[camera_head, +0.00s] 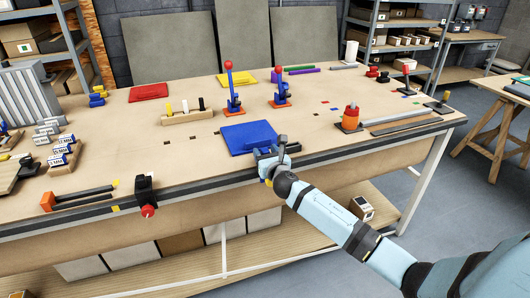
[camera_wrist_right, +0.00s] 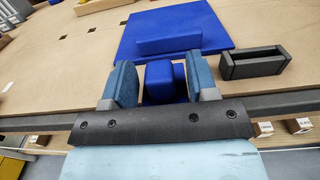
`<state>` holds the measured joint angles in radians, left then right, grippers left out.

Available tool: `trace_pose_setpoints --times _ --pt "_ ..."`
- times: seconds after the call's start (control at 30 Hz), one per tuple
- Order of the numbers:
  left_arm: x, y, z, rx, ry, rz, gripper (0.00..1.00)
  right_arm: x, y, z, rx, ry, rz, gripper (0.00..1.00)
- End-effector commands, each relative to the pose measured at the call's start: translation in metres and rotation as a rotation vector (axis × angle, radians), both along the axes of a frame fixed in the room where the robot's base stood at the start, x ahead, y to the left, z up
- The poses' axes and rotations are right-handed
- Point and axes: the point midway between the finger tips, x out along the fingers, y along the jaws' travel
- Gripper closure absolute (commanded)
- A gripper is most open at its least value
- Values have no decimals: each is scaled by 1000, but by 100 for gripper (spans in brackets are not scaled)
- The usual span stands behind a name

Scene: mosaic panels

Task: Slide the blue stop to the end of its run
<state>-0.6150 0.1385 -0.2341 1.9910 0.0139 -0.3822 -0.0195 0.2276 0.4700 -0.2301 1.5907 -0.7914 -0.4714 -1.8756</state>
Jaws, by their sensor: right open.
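A blue block (camera_wrist_right: 166,84) sits between the fingers of my right gripper (camera_wrist_right: 157,78) in the right wrist view; it looks like the blue stop. The fingers are apart, one on each side of it, and the right finger looks closer to it. I cannot tell whether either finger touches. A flat blue plate (camera_wrist_right: 215,32) with a raised blue bar (camera_wrist_right: 169,40) lies just beyond. In the head view my right gripper (camera_head: 268,162) is at the front edge of the bench, beside the blue plate (camera_head: 247,138), and hides the block. My left gripper is not in view.
A black hollow bracket (camera_wrist_right: 252,65) stands right of the gripper in the wrist view.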

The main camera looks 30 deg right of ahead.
Motion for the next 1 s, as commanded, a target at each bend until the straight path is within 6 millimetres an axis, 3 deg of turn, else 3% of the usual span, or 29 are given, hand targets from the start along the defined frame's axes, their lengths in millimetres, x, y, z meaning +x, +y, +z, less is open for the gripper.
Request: trace_pose_setpoints --times 0.37,0.6,0.83,1.0 --pt "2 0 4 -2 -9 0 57 6 -1 0 1 1 1 47" --pt "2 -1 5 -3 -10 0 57 6 -1 0 1 1 1 100" --pt "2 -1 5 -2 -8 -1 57 7 4 0 2 1 2 100" --pt "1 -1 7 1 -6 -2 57 13 27 2 2 0 3 100"
